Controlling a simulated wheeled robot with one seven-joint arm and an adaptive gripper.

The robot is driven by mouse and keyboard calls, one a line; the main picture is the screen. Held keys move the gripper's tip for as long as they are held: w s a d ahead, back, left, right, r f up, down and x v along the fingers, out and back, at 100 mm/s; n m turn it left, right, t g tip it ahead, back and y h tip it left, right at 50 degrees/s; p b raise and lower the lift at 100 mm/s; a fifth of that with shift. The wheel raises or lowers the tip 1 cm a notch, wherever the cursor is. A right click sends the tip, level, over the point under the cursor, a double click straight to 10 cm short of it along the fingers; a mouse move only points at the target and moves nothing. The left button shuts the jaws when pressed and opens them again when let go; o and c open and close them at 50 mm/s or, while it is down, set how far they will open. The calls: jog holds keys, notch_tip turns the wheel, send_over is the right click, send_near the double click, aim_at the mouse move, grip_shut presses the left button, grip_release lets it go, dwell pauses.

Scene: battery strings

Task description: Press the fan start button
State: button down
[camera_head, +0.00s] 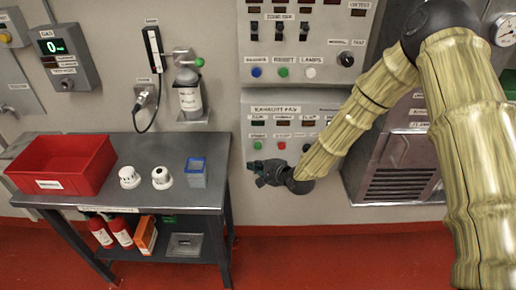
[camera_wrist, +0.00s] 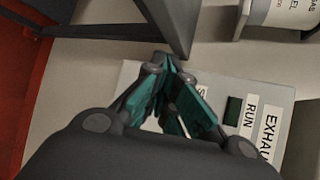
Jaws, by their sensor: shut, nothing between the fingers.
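The exhaust fan panel (camera_head: 277,107) is a grey box on the wall in the head view, with small display windows and a row of buttons below. A green button (camera_head: 257,145) is at the left of the row, with a red button (camera_head: 281,146) to its right; their labels are too small to read. My gripper (camera_head: 252,168) is shut and empty, just below these buttons. In the wrist view, the teal fingers of my gripper (camera_wrist: 165,65) cover part of the panel (camera_wrist: 280,98), whose RUN label shows. The buttons are hidden there.
A dark table (camera_head: 150,205) stands at the left, with a red bin (camera_head: 65,165), two white detectors and a small blue-rimmed container (camera_head: 196,172). Another switch panel (camera_head: 300,75) is above the fan panel. A vented unit (camera_head: 397,183) stands at the right. Red floor is open in front.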

jog(key=w+b, duration=0.1)
jog(key=w, duration=0.5)
jog(key=shift+w, duration=0.3)
jog(key=shift+w, duration=0.2)
dwell(1.2)
jog(key=shift+w, duration=0.2)
jog(key=shift+w+b, duration=0.35)
jog(key=shift+w, duration=0.35)
dwell(1.3)
jog(key=shift+s, duration=1.1)
jog(key=shift+s+p, duration=0.5)
jog(key=shift+s, duration=2.05)
